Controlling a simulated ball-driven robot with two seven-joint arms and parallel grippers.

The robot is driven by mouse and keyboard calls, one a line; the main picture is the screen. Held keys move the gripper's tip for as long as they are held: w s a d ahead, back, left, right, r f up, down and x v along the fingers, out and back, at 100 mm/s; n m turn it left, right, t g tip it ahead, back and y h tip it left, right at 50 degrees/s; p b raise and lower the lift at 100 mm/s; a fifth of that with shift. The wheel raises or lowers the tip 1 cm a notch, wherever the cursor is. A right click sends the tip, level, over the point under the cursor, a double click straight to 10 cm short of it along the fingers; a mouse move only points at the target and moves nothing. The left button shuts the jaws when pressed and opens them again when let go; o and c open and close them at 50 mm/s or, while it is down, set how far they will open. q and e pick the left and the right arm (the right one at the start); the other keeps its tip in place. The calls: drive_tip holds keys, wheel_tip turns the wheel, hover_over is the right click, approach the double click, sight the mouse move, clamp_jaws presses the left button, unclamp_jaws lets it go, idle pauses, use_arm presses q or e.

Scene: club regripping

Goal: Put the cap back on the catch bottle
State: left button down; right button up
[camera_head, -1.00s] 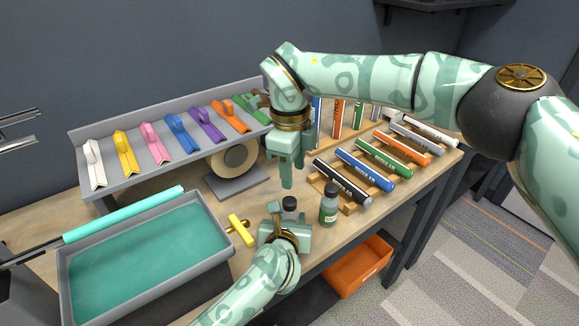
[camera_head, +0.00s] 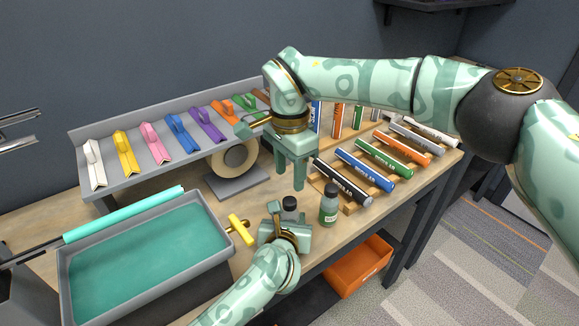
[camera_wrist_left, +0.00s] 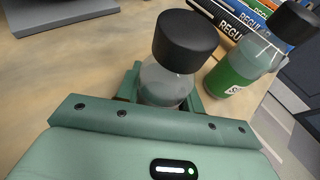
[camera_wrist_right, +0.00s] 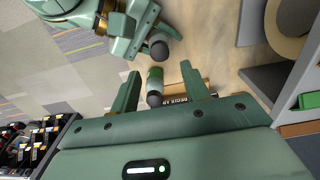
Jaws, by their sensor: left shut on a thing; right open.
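The catch bottle (camera_wrist_left: 166,86) is clear with a little greyish content and stands upright in my left gripper (camera_wrist_left: 165,100), which is shut around its body. A black cap (camera_wrist_left: 186,40) sits on top of its neck; I cannot tell whether it is tight. In the head view the bottle's dark top (camera_head: 290,203) shows just above my left gripper (camera_head: 285,228). My right gripper (camera_head: 290,180) is open and empty, fingers pointing down, above and behind the bottle. In the right wrist view the black cap (camera_wrist_right: 160,50) lies near the open fingers (camera_wrist_right: 160,73), with nothing between them touching.
A green-labelled bottle (camera_head: 328,208) with a black cap stands just right of the catch bottle. Marker-like tubes (camera_head: 342,182) lie on a wooden rack further right. A tape roll (camera_head: 234,160), a yellow-handled tool (camera_head: 241,230) and a teal-filled tray (camera_head: 222,250) are to the left.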

sight(290, 200)
wheel_tip(290, 200, down, 7)
drive_tip(key=shift+f, duration=0.2)
idle(0.3)
clamp_jaws()
drive_tip(key=m, duration=0.4)
drive_tip(key=shift+m, duration=0.3)
drive_tip(key=m, duration=1.6)
drive_tip(key=shift+m, duration=0.3)
drive_tip(key=shift+o, duration=0.3)
unclamp_jaws()
